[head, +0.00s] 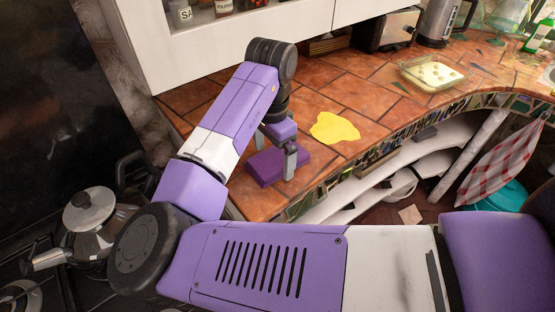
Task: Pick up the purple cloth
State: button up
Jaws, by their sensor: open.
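The purple cloth (265,170) lies as a flat, folded-looking block on the orange tiled counter, near its front left edge. My gripper (274,152) points down over the cloth with its fingers apart. One finger stands at the cloth's right side and the other shows at its back; whether they touch the cloth I cannot tell. Nothing shows between the fingers above the cloth. My gripper covers part of the cloth's top and back right.
A yellow cloth (335,128) lies just right of my gripper. A glass dish (432,73), a toaster (388,29) and a kettle (435,24) stand farther right. A white cabinet (230,45) hangs above. A metal pot (90,220) sits on the stove at left.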

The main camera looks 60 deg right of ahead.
aim_at(273, 160)
jog(key=shift+f, duration=0.15)
jog(key=c, duration=1.4)
notch_tip(273, 160, up, 20)
jog(key=shift+p, duration=0.4)
jog(key=o, duration=0.6)
jog(key=c, duration=0.4)
